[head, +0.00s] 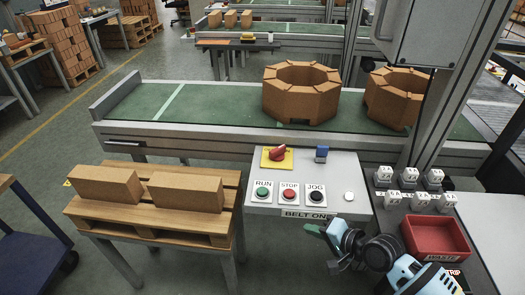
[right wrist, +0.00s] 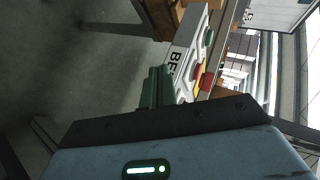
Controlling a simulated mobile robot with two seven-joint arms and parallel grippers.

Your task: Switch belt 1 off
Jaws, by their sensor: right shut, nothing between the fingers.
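The control panel (head: 335,195) labelled "BELT ON", its last letters unclear, stands before the near conveyor. It has a green RUN button (head: 262,193), a red STOP button (head: 289,195) and a black JOG button (head: 316,196). My right gripper (head: 313,230) is shut and empty, just in front of the panel's lower edge, apart from the buttons. In the right wrist view its green fingers (right wrist: 157,88) point at the panel side, near the red button (right wrist: 205,82). My left gripper is out of view.
Brick rings (head: 301,92) sit on the near belt (head: 215,108). A pallet table (head: 150,222) with two bricks stands left of the panel. Right of it are white labelled blocks (head: 408,175) and a red tray (head: 435,238). A grey cabinet (head: 425,30) hangs above right.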

